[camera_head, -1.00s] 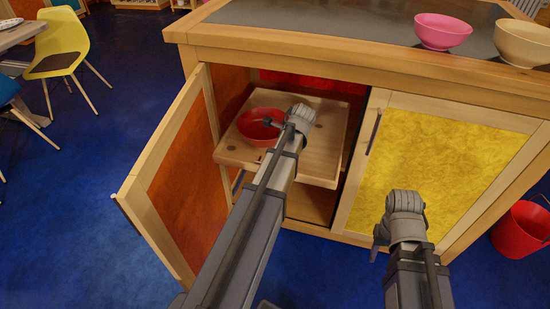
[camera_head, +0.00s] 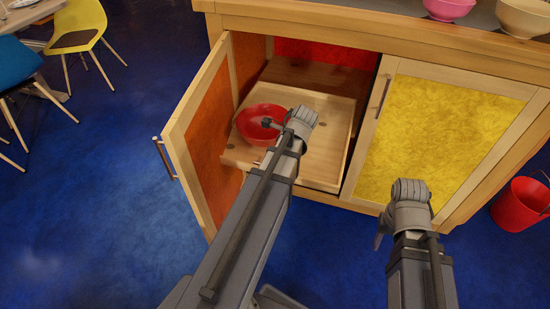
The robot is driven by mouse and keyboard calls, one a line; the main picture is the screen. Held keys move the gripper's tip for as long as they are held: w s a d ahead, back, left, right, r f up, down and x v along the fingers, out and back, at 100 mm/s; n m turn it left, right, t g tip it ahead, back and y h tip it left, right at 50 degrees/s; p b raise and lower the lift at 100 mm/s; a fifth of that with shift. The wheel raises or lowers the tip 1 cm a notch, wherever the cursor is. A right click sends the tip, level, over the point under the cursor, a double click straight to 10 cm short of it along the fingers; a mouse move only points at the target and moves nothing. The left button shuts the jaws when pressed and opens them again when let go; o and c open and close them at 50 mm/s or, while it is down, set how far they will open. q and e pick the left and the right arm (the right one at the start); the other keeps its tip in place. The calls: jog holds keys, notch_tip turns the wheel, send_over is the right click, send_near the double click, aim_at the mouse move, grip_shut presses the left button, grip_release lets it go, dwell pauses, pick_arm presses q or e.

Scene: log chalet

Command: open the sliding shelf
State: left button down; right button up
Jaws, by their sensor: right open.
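The wooden sliding shelf (camera_head: 328,150) sticks out of the left opening of the cabinet (camera_head: 470,65). A red bowl (camera_head: 252,124) sits on its left part. My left arm reaches over the shelf. The end of my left gripper (camera_head: 270,124) shows in front of the bowl, but its fingers are mostly hidden by the arm, so its opening and any contact with the shelf cannot be told. My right gripper (camera_head: 379,240) is open and empty, low in front of the yellow door (camera_head: 440,130), partly hidden by its wrist.
The orange cabinet door (camera_head: 205,130) stands open on the left, with its handle (camera_head: 163,158) outward. The yellow door is shut. A red bucket (camera_head: 522,203) stands on the right. Chairs are at upper left. The blue floor (camera_head: 95,210) is clear left of the cabinet.

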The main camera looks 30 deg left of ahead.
pick_arm(q)
jog(key=c, duration=0.9)
grip_release()
jog(key=shift+r, duration=0.1)
jog(key=p+v, duration=0.7)
jog(key=shift+w+d+r, duration=0.1)
jog(key=shift+d+r, duration=0.1)
jog(key=shift+r, duration=0.1)
